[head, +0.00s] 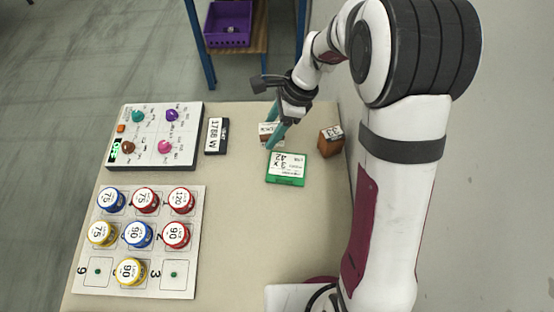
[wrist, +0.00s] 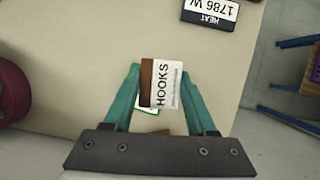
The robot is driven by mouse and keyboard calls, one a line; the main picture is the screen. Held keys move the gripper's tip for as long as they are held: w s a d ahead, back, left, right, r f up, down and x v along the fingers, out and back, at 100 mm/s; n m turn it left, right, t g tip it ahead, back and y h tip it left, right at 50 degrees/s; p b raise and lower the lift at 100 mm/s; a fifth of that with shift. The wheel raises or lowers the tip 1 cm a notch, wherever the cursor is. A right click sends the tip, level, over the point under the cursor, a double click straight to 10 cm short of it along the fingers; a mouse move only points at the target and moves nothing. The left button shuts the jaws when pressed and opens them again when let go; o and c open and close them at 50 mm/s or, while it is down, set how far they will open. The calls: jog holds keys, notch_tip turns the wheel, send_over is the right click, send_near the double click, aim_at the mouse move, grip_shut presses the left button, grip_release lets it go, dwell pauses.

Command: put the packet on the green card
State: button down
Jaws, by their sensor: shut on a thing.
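The packet (wrist: 165,85) is a small brown block with a white label reading HOOKS. It sits between the teal fingers of my gripper (wrist: 158,92), which is shut on it. In the head view the packet (head: 265,128) shows partly behind a finger of my gripper (head: 272,126). The green card (head: 286,181) has a white printed face and lies on the table, just nearer the camera than the packet. In the wrist view the card is mostly hidden behind the packet and the gripper. I cannot tell the packet's height above the table.
A brown box (head: 330,141) with a white label stands right of the card. A black-and-white HEAT display (head: 216,136) lies to the left. Further left are a panel with coloured knobs (head: 153,135) and a board (head: 150,282) with several round tins. The table (head: 240,230) is clear in front.

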aim_at(280, 157)
jog(key=shift+m, duration=0.6)
jog(key=d+f, duration=0.1)
jog(key=f, duration=0.2)
jog(key=d+f, duration=0.1)
jog(key=f, duration=0.2)
jog(key=w+d+f, duration=0.1)
jog(key=f, duration=0.3)
jog(key=shift+d, duration=0.35)
jog(key=shift+c, duration=1)
grip_release()
jog(key=shift+f, duration=0.1)
jog(key=s+d+r+n, duration=0.1)
jog(key=s+d+r, duration=0.1)
jog(key=r, duration=0.6)
jog(key=s+d+r+n, duration=0.1)
jog(key=s+d+r, duration=0.1)
jog(key=r, duration=0.5)
jog(key=s+r+n+h, duration=0.1)
jog(key=s+n, duration=0.4)
jog(key=s, duration=0.6)
jog(key=s+r+n+h, duration=0.1)
jog(key=s+r+n, duration=0.3)
jog(key=s, duration=0.7)
jog(key=shift+a+n+h, duration=0.2)
jog(key=shift+n+h, duration=0.2)
jog(key=shift+n, duration=0.4)
